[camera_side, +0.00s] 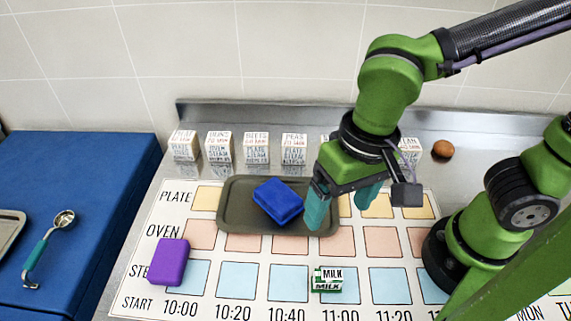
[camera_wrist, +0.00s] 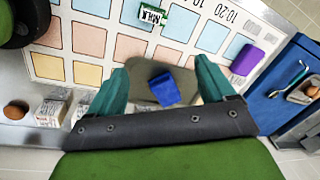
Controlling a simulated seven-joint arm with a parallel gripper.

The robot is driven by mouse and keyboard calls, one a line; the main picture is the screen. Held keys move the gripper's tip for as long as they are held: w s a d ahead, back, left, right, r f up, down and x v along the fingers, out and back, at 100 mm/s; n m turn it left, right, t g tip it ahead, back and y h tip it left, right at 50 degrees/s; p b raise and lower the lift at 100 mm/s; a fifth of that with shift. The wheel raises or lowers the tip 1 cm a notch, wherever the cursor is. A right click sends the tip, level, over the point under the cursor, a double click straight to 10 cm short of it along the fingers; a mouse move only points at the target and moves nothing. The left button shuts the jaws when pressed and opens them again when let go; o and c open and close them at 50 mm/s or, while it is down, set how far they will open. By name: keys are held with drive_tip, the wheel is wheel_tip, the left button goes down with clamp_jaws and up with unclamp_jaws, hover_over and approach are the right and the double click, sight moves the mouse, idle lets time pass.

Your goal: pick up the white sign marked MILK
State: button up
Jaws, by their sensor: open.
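The white sign marked MILK (camera_side: 328,279), with green on it, stands on the printed mat in the STEAM row near the 11:00 column. It also shows in the wrist view (camera_wrist: 152,17) at the top, beyond my fingertips. My gripper (camera_side: 340,212) is open and empty, pointing down over the right end of the dark tray. It is apart from the sign, which lies nearer the front edge of the mat. In the wrist view my two teal fingers are wide apart (camera_wrist: 162,68), with part of the tray and a blue block between them.
The blue block (camera_side: 279,201) lies on the dark tray (camera_side: 237,220). A purple block (camera_side: 169,262) sits at the mat's left. Several white labelled blocks (camera_side: 256,148) line the back, with a brown egg (camera_side: 443,148) at right. A ladle (camera_side: 48,245) lies on the blue surface.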

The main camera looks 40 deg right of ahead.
sight(329, 271)
drive_tip(key=f+m, duration=0.2)
drive_tip(key=f, duration=0.3)
drive_tip(key=s+a+f+m+h, duration=0.1)
drive_tip(key=f+m, duration=0.1)
drive_tip(key=f, duration=0.4)
drive_tip(key=a+f+m, duration=0.1)
drive_tip(key=f, duration=0.5)
drive_tip(key=shift+s+f+m+g, duration=0.2)
drive_tip(key=shift+s+m+g, duration=0.2)
drive_tip(key=shift+c, duration=0.5)
drive_tip(key=c, duration=1)
